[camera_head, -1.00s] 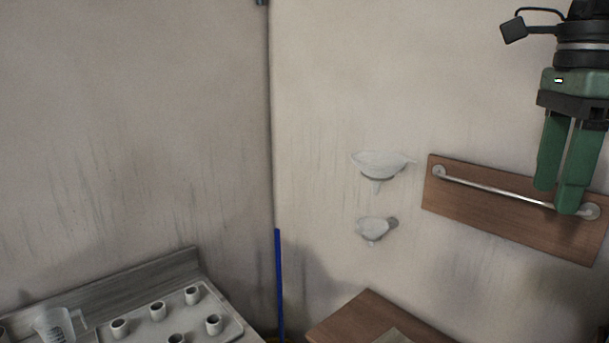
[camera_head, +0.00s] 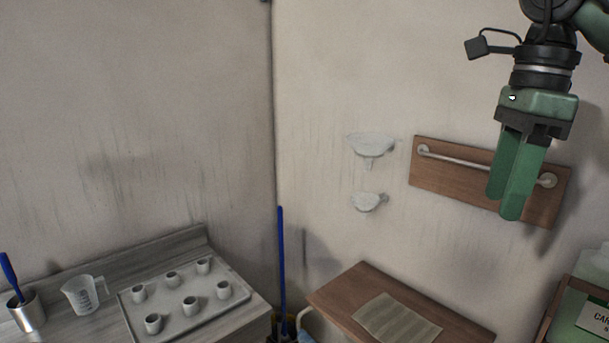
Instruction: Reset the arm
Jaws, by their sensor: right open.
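My right gripper (camera_head: 503,207) hangs from the upper right, its two green fingers pointing down. It is open, with a narrow gap between the fingers, and nothing shows between them. It appears in front of the wall and overlaps the wooden board (camera_head: 455,183) with the metal rail. My left gripper is not in view.
A grey counter at lower left bears a tray (camera_head: 222,311) of several small cups, a measuring jug (camera_head: 83,296) and a metal cup (camera_head: 27,313). A wooden table (camera_head: 345,287) with a mat (camera_head: 398,318) stands at lower middle. A greenish container (camera_head: 576,314) is at lower right.

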